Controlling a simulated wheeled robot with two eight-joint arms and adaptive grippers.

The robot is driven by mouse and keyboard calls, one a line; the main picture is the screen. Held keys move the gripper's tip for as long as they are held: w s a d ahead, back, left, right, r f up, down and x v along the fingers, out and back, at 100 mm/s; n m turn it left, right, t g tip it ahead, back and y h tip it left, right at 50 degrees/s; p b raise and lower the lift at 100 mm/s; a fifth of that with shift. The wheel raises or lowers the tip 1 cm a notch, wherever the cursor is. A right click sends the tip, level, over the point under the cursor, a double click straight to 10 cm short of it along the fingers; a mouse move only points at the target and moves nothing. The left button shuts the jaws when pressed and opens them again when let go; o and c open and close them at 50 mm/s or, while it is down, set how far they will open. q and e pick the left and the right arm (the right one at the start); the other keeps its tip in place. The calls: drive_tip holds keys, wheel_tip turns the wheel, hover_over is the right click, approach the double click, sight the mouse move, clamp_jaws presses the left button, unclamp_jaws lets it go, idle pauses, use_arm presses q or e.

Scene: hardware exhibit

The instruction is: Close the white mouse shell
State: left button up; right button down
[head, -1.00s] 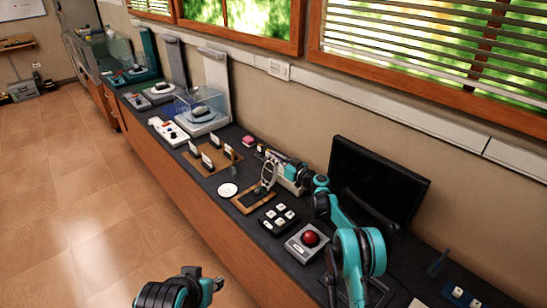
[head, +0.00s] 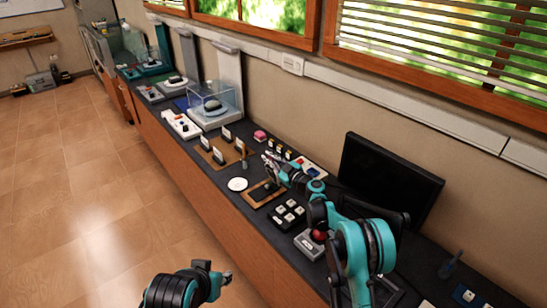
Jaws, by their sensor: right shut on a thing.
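A dark computer mouse (head: 264,191) lies on a brown board (head: 250,203) on the dark counter. My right gripper (head: 269,160) is above and just behind it, shut on a pale piece that looks like the white mouse shell. The fingers and wrist hide most of this piece, so its exact tilt and its contact with the mouse cannot be told. My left gripper (head: 226,277) is low in front of the counter, away from the objects, too small to tell open or shut.
A white round disc (head: 238,184) lies left of the board. A block of black-and-white keys (head: 288,214) and a red trackball (head: 319,236) stand nearer. A dark monitor (head: 388,185) stands behind my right arm. The floor left of the counter (head: 80,200) is clear.

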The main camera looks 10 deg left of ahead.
drive_tip(key=shift+s+a+f, duration=0.1)
drive_tip(key=shift+s+a, duration=0.15)
idle(0.3)
drive_tip(key=c, duration=1.7)
unclamp_jaws()
drive_tip(key=v, duration=1.2)
drive_tip(key=shift+c, duration=0.3)
